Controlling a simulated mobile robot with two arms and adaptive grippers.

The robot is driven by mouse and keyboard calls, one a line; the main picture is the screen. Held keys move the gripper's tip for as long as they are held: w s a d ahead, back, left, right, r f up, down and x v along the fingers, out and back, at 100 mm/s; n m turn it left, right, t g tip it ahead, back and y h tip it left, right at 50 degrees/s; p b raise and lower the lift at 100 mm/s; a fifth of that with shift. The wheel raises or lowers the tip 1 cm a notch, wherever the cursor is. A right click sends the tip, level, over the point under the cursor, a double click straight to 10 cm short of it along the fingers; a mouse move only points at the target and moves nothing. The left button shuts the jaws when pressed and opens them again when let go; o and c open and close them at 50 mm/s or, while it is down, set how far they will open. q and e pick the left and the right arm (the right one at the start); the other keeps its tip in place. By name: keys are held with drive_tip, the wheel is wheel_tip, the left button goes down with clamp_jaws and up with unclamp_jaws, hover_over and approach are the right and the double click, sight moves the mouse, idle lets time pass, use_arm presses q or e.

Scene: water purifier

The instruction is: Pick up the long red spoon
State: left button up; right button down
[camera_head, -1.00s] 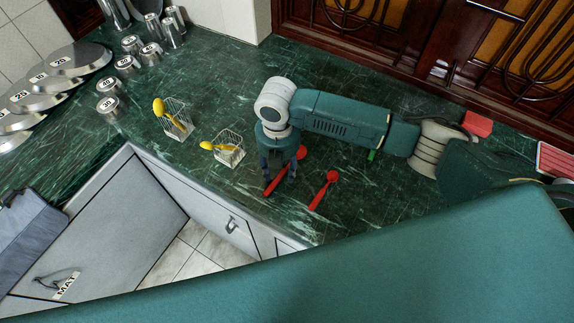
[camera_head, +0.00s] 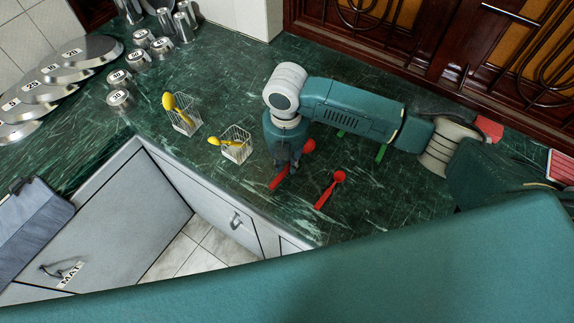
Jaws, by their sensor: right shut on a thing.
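A longer red spoon (camera_head: 278,182) is at the middle of the dark green counter, partly hidden by my right gripper (camera_head: 286,169). Its round bowl (camera_head: 309,146) shows to the upper right of the fingers and its handle end to the lower left. My right gripper points down and its fingers are shut on the handle. I cannot tell any gap between the spoon and the counter. A shorter red spoon (camera_head: 328,190) lies apart to the right, untouched. My left gripper is not in view.
Two wire baskets, one (camera_head: 186,123) and another (camera_head: 236,152), hold yellow spoons left of the gripper. Metal cups (camera_head: 161,46) and numbered lids (camera_head: 58,74) stand at the far left. Green pieces (camera_head: 381,153) show beside my right arm. The counter's front edge is close below.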

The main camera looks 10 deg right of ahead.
sight(287, 166)
wheel_tip(287, 166, up, 17)
drive_tip(key=b, duration=0.1)
drive_tip(key=shift+r+b, duration=0.2)
drive_tip(key=shift+b, duration=0.2)
drive_tip(key=shift+d, duration=0.1)
drive_tip(key=s+d+m, duration=0.4)
drive_tip(key=s+m, duration=0.1)
drive_tip(key=m, duration=0.8)
drive_tip(key=s+d+m, duration=0.5)
drive_tip(key=m, duration=0.8)
drive_tip(key=shift+s+d, duration=0.2)
drive_tip(key=shift+s, duration=0.05)
drive_tip(key=shift+f, duration=0.15)
